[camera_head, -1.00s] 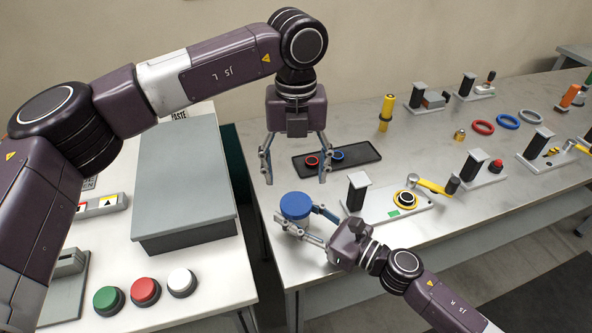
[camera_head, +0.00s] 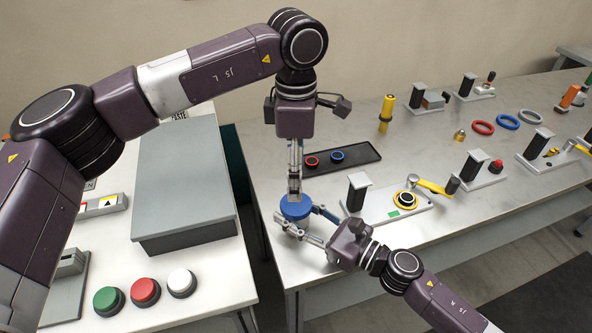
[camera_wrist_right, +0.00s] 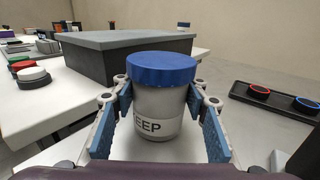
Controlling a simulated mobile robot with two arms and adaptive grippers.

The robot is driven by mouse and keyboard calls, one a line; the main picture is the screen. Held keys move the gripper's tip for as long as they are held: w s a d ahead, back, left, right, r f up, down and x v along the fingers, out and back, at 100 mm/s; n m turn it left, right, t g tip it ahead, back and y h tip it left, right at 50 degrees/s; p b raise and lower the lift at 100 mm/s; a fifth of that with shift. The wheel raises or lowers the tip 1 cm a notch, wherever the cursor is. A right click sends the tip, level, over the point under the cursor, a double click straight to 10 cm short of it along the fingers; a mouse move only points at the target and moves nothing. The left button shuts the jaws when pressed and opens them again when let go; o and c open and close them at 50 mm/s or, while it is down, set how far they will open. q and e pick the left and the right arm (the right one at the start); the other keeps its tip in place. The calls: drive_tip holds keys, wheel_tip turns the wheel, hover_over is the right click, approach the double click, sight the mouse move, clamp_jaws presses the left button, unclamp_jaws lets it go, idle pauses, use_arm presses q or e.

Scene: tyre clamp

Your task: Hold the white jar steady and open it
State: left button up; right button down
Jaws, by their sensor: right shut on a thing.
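The white jar (camera_wrist_right: 157,105) stands upright with a blue lid (camera_wrist_right: 161,67) on it; its label shows the letters "EEP". In the head view the lid (camera_head: 296,206) is near the front left corner of the right-hand table. My right gripper (camera_head: 309,222) is shut on the jar's body, with one blue-padded finger on each side below the lid, as the right wrist view (camera_wrist_right: 160,122) shows. My left gripper (camera_head: 294,192) points down above or just behind the lid. Its fingers are seen edge-on, so their gap is hidden. Contact with the lid cannot be told.
A black tray (camera_head: 365,154) with a red and a blue ring lies behind the jar. A clamp fixture (camera_head: 425,205) stands to its right. A large grey box (camera_head: 185,190) stands on the left table, beyond a gap. Coloured buttons (camera_head: 145,291) are in front of it.

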sight(296, 216)
use_arm(q)
drive_tip(key=m, duration=1.7)
drive_tip(key=shift+m, duration=0.3)
drive_tip(key=m, duration=0.5)
drive_tip(key=shift+f, duration=4)
